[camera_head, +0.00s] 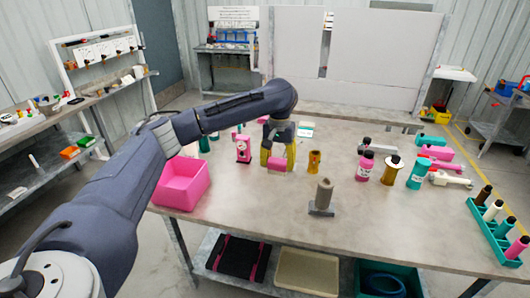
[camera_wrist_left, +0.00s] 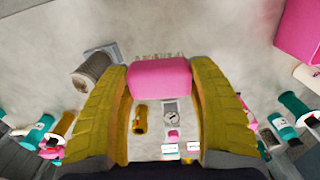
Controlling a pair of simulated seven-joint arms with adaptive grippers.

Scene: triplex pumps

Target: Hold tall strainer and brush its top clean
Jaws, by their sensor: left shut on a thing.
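The tall strainer (camera_head: 324,195) is a grey-brown cylinder on a grey base, upright near the middle of the table. It also shows in the left wrist view (camera_wrist_left: 92,68), at upper left. My left gripper (camera_head: 277,156), with yellow fingers, is shut on a pink brush (camera_wrist_left: 160,80). The brush's pale bristles point to the top of the wrist view. In the head view the pink brush (camera_head: 278,165) is low over the table, behind and left of the strainer and apart from it. I cannot tell whether it touches the table. No gripper touches the strainer. My right gripper is not in view.
A pink bin (camera_head: 181,183) stands at the table's left edge. A pink gauge device (camera_head: 243,148) is left of my gripper, and a small gold part (camera_head: 314,162) is right. Several bottles (camera_head: 391,170) and a teal rack (camera_head: 495,228) are farther right. The front middle is clear.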

